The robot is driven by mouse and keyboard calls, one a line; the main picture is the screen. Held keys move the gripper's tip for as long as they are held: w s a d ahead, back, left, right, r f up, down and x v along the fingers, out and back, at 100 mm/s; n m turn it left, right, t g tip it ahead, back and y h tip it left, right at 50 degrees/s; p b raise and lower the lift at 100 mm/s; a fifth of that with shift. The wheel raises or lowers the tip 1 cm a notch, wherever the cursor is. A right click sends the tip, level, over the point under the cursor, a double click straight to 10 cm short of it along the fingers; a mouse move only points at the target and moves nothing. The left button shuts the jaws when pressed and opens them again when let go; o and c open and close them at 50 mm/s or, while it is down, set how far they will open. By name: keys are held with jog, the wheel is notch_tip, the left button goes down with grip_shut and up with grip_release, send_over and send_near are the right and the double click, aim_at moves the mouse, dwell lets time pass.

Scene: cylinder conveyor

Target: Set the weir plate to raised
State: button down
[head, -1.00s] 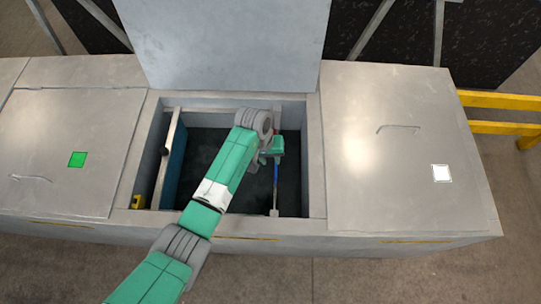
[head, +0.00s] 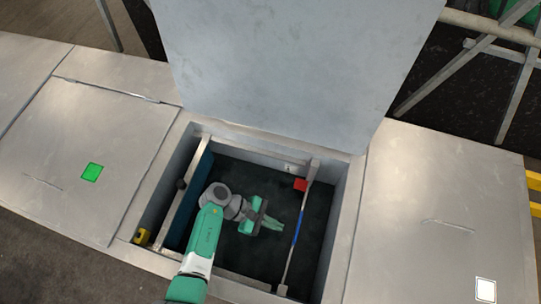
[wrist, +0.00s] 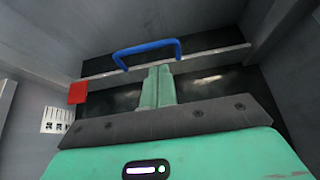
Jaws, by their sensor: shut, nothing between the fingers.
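A thin metal plate edge with a blue handle (head: 297,226) and a red tag (head: 301,184) runs front to back on the right side of the open bay. I take it for the weir plate. In the wrist view the blue handle (wrist: 147,50) stands up from the bar, just beyond my fingertips. The red tag (wrist: 78,92) is at the bar's left end, near a white marked label (wrist: 57,119). My gripper (head: 277,228) is inside the bay, left of the handle, pointing towards it. Its fingers (wrist: 157,75) are shut and empty. I cannot tell whether they touch the handle.
The bay's raised lid (head: 290,70) stands behind. A teal panel (head: 200,182) and a bar with a black knob (head: 181,184) are on the left inside. Closed covers flank the bay, with a green square (head: 92,172) left and a white square (head: 486,290) right.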

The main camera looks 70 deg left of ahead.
jog(key=x, duration=0.5)
jog(key=shift+w+f+b, duration=0.1)
jog(key=shift+w+b, duration=0.1)
jog(key=shift+b, duration=0.15)
